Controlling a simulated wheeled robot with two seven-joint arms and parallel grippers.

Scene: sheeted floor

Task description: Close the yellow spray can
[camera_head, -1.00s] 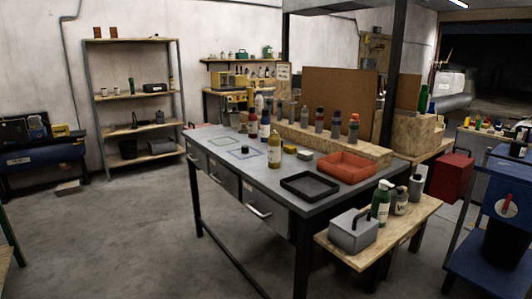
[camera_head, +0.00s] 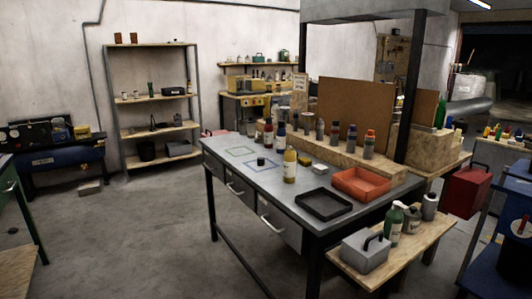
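A yellow can or bottle with a pale label (camera_head: 290,167) stands upright on the grey workbench (camera_head: 228,171), near the middle of its top. Its top is too small to make out clearly. A small black cap-like piece (camera_head: 261,161) sits on the bench to the left of it, apart from it. Neither of my grippers shows in the head view.
A black tray (camera_head: 323,216) and an orange tray (camera_head: 363,197) lie to the right. A low wooden bench (camera_head: 408,249) stands at the right.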

